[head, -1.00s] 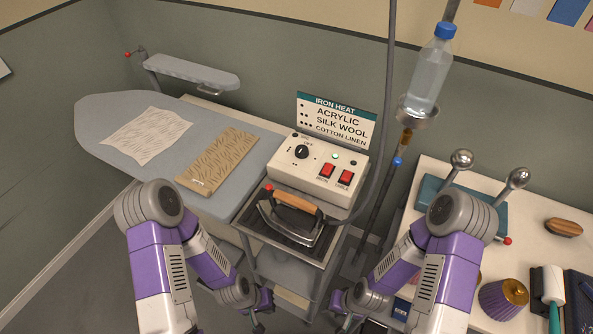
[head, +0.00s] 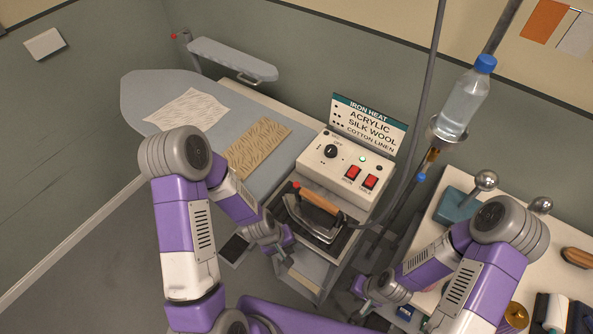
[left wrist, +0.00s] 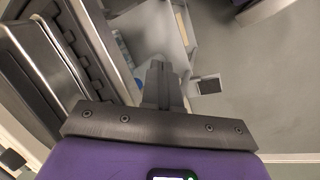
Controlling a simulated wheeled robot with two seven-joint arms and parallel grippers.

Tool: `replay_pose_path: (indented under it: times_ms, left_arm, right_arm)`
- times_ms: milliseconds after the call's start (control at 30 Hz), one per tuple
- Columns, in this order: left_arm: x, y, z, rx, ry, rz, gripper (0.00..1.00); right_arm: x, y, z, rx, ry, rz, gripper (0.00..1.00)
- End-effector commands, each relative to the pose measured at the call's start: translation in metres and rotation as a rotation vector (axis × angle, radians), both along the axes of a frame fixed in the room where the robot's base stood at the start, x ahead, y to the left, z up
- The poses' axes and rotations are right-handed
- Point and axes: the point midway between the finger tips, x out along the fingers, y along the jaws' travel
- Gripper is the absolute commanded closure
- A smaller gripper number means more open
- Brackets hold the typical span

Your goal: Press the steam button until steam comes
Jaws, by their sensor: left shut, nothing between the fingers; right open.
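The iron (head: 318,222) with a wooden handle rests on a dark plate on the stand. A small red button (head: 296,186) sits at the left end of its handle; I take it to be the steam button. No steam shows. The white control box (head: 345,170) behind it has a black dial, two red switches and a lit green lamp (head: 362,159). My left gripper (head: 284,252) is low, left of and in front of the iron, apart from it. Its fingers are shut and empty in the left wrist view (left wrist: 159,72). My right gripper (head: 358,300) is open, low and right of the stand; its fingertips are small here.
The ironing board (head: 150,95) with two cloths is at left. A water bottle (head: 465,100) hangs upside down at a pole on the right, with a hose (head: 428,80) nearby. A cluttered white table (head: 530,240) is at right. Open floor lies at left.

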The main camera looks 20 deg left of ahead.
Motion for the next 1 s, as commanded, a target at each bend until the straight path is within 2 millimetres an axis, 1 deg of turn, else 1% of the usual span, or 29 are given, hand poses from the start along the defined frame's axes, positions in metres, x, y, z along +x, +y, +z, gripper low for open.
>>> replay_pose_path:
  times_ms: [33,67,100,167,200,267,300,400,500,600,667,1000]
  left_arm:
    - [0.017,0.006,0.045,-0.012,-0.009,0.081,1.0]
    - [0.028,0.009,0.065,-0.026,-0.009,0.145,1.0]
    - [0.044,0.013,0.086,-0.054,-0.014,0.239,1.0]
    - [0.068,0.017,0.114,-0.12,-0.014,0.389,1.0]
    - [0.081,0.019,0.135,-0.169,-0.014,0.477,1.0]
    - [0.096,0.02,0.166,-0.245,-0.013,0.586,1.0]
    - [0.104,0.02,0.186,-0.294,-0.011,0.644,1.0]
    - [0.119,0.018,0.229,-0.406,-0.009,0.751,1.0]
    - [0.128,0.017,0.259,-0.488,-0.005,0.813,1.0]
    - [0.132,0.016,0.276,-0.538,-0.001,0.846,1.0]
    - [0.133,0.016,0.282,-0.551,0.0,0.855,1.0]
    - [0.133,0.015,0.282,-0.556,0.002,0.858,1.0]
  right_arm:
    - [0.0,0.0,0.03,0.0,0.0,0.0,0.5]
    - [0.0,0.0,0.037,0.0,0.0,0.0,0.5]
    - [0.0,0.0,0.039,0.0,-0.001,0.0,0.5]
    - [0.0,0.0,0.033,0.0,-0.001,0.001,0.5]
    - [0.0,0.0,0.031,0.0,0.0,0.0,0.5]
    - [-0.001,0.0,0.031,0.0,0.001,0.0,0.5]
    - [0.0,0.0,0.031,0.0,0.001,0.0,0.5]
    - [0.0,0.0,0.032,0.0,0.001,0.0,0.5]
    - [0.0,0.0,0.032,0.0,0.001,0.0,0.5]
    - [0.0,0.0,0.032,0.0,0.0,0.0,0.5]
    - [0.0,0.0,0.032,0.0,0.0,0.0,0.5]
    - [0.0,0.0,0.032,0.0,0.0,0.0,0.5]
